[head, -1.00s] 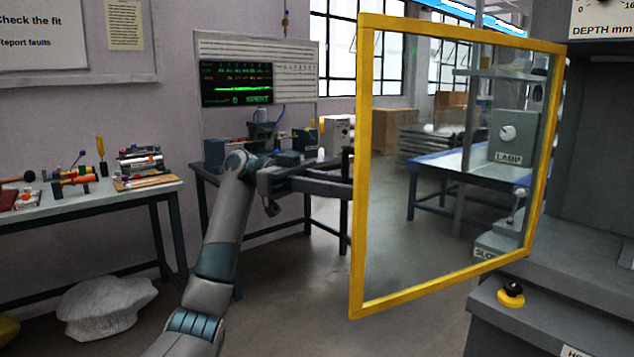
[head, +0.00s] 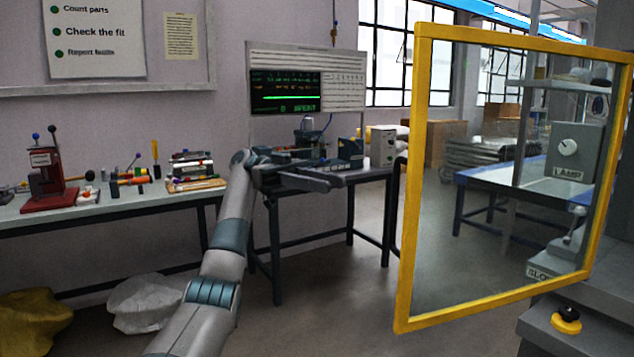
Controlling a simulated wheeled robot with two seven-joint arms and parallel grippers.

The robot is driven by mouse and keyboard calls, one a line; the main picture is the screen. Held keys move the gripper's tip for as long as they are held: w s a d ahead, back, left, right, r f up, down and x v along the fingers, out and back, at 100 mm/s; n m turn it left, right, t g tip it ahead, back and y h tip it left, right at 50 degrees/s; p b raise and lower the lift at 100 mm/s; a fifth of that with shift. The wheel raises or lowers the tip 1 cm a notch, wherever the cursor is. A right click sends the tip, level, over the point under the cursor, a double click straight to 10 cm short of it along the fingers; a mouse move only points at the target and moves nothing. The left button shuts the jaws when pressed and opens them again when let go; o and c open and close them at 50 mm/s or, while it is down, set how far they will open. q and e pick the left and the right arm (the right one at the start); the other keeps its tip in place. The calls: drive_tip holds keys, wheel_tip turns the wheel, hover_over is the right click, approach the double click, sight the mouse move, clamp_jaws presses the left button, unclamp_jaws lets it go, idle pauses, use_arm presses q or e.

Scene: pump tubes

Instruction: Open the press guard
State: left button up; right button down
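The press guard (head: 408,200) is a clear pane in a yellow frame at the right of the head view. It stands swung out from the grey press (head: 610,305), its free edge toward the left. A dark curved handle (head: 395,200) shows beside that free edge, partly hidden by the frame. My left gripper (head: 336,179) is left of the handle, apart from it. Its two fingers appear spread with nothing between them. My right gripper is not in view.
A black-and-yellow button (head: 566,319) sits on the press's lower ledge. A dark-legged bench (head: 352,225) with equipment stands behind my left gripper. A white table (head: 110,208) with a red tool and small parts is at left. Sacks (head: 145,302) lie below; the middle floor is clear.

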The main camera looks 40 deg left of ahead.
use_arm(q)
drive_tip(key=shift+s+a, duration=0.1)
drive_tip(key=shift+a, duration=0.75)
